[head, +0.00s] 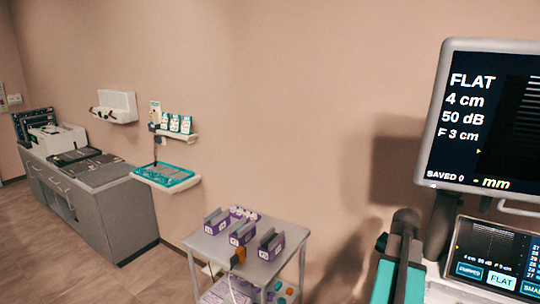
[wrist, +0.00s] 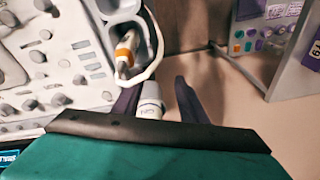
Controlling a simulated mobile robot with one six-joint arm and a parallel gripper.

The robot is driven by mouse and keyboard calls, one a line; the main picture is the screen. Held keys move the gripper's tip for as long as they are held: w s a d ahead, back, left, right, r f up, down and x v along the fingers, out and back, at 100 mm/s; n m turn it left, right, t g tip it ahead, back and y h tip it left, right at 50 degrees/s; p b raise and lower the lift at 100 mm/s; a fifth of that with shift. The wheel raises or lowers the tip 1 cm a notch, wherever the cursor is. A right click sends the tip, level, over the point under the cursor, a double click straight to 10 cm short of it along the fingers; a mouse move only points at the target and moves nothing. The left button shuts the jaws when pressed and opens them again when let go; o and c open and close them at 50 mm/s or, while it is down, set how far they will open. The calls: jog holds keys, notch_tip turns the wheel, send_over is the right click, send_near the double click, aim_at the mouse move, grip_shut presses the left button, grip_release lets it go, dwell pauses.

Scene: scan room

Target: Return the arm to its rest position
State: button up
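My gripper (wrist: 160,100) shows in the wrist view as two dark fingers spread apart, so it is open. A white cylindrical piece (wrist: 150,104) shows between them, nearer the left finger, with a gap to the right finger. I cannot tell whether it touches the left finger. Just beyond, a white probe with an orange band (wrist: 126,50) sits in a grey holder at the side of the control panel (wrist: 50,60). In the head view my teal and black arm rises at the lower right; my fingers are hidden there.
The scanner monitor (head: 490,115) and touch screen (head: 497,255) stand close at the right. A grey cart (head: 215,243) with purple boxes stands mid-floor, an orange item (head: 240,254) at its front edge. A grey counter (head: 115,215) is far left. Open floor (head: 60,260) lies at lower left.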

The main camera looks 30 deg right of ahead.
jog(key=w+a+f+n+y+b, duration=0.15)
jog(key=w+a+f+n, duration=0.25)
jog(key=w+a+f, duration=0.8)
jog(key=a+f+n+g+y+b, duration=0.15)
jog(key=a+f+n, duration=0.25)
jog(key=a+f, duration=1.35)
jog(key=s+a+f+n+g+b, duration=0.1)
jog(key=s+a+f+n, duration=0.1)
jog(key=a+f, duration=0.4)
jog(key=s+a+f+n+g, duration=0.2)
jog(key=s+a+f, duration=0.1)
jog(key=a, duration=0.5)
jog(key=s+a+f+n+g+h+b, duration=0.1)
jog(key=s+a+f+n, duration=0.3)
jog(key=s+a+f, duration=0.6)
jog(key=shift+s+a+f+n+g+b, duration=0.4)
jog(key=shift+s+a+g+b, duration=0.2)
jog(key=shift+s, duration=0.6)
jog(key=shift+c, duration=1)
